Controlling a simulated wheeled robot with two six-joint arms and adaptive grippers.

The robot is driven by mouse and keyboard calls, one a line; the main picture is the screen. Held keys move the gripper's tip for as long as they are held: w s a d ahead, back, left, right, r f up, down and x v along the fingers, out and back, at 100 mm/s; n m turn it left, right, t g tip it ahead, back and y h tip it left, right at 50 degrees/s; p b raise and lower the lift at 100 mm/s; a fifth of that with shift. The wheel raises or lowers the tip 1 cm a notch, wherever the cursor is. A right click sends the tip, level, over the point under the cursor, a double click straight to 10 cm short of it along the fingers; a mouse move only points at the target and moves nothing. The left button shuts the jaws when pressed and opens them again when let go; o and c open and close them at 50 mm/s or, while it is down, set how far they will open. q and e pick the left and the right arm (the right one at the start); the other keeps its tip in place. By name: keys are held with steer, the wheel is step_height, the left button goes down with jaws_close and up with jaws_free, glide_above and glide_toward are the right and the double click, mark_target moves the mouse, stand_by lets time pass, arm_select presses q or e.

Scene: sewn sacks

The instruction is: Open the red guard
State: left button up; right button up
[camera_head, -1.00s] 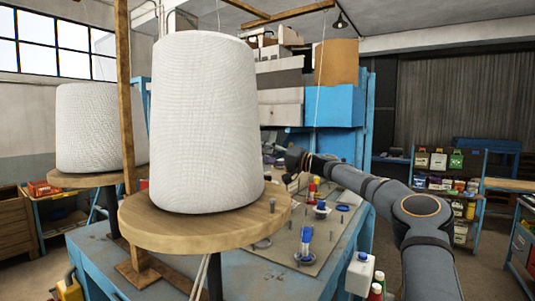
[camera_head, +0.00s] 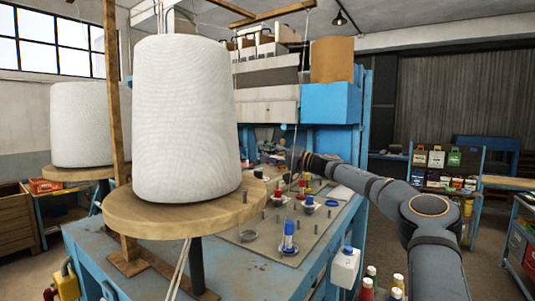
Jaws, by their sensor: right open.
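Small red parts (camera_head: 302,183) stand on the workbench panel near the middle of the view, among blue-topped pieces. They are too small to tell which is the guard, or whether it is open or shut. My right arm comes in from the right, and my right gripper (camera_head: 303,163) is over the far part of the panel, above and behind the red parts. It is open, its fingers dark and small against the bench, with nothing visible in it. I see no contact with a red part. My left gripper is not in view.
A large white thread cone (camera_head: 185,120) on a round wooden disc (camera_head: 185,221) blocks the left of the bench. A second cone (camera_head: 82,125) stands behind. A blue knob (camera_head: 289,229) rises from the panel (camera_head: 268,250). Bottles (camera_head: 367,289) stand at the front right.

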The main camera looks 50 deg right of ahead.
step_height(320, 180, up, 10)
stand_by(0.4)
steer(key=shift+d, duration=0.1)
